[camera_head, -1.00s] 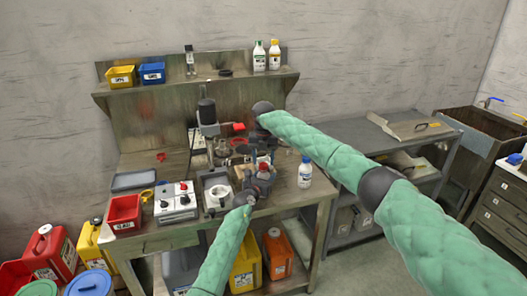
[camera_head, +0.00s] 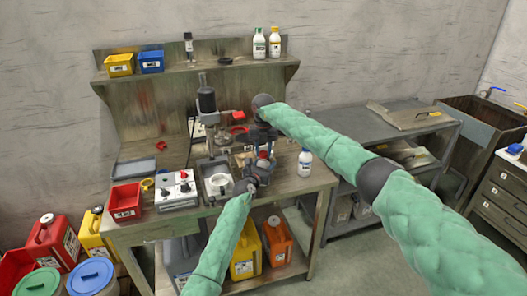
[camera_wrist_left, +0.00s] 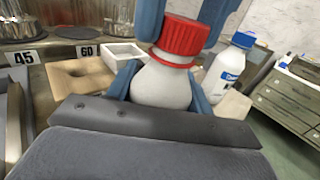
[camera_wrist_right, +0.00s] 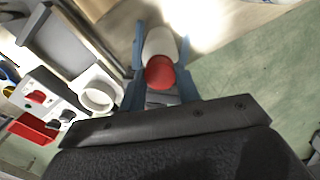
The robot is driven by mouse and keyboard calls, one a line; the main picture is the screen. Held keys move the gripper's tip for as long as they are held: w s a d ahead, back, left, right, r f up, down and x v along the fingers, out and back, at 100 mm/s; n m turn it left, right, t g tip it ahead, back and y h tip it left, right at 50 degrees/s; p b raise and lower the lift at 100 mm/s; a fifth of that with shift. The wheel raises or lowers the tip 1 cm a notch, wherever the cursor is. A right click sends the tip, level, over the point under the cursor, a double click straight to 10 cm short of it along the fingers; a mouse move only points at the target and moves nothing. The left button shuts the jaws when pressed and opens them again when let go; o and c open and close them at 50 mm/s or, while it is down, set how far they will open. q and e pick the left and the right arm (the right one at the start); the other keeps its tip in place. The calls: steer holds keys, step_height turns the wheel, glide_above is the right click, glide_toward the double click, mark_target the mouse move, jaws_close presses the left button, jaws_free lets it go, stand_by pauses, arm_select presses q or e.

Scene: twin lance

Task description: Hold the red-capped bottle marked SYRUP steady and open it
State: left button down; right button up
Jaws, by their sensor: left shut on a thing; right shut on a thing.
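The red-capped bottle stands upright between my two grippers; its white body (camera_wrist_left: 160,86) and ribbed red cap (camera_wrist_left: 180,38) show in the left wrist view. My left gripper (camera_wrist_left: 163,90) is shut on the body, one blue finger at each side. My right gripper (camera_wrist_right: 160,75) is shut on the cap from above. In the right wrist view the red cap (camera_wrist_right: 159,73) lies between its fingers. In the head view the cap (camera_head: 263,155) is small, between my left gripper (camera_head: 262,168) and my right gripper (camera_head: 267,140). No SYRUP marking is readable.
A white bottle with a blue cap (camera_head: 305,162) stands right of the grippers on the bench. A red bin (camera_head: 124,202), a switch box (camera_head: 176,190) and a white ring-shaped item (camera_head: 218,184) are on the left. Glassware and a stand crowd behind.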

mark_target(264, 153)
steer(key=n, duration=0.5)
steer(key=shift+r, duration=0.4)
stand_by(0.5)
steer(key=shift+r, duration=0.7)
steer(key=shift+r, duration=2)
arm_select(q)
steer(key=c, duration=0.5)
jaws_free()
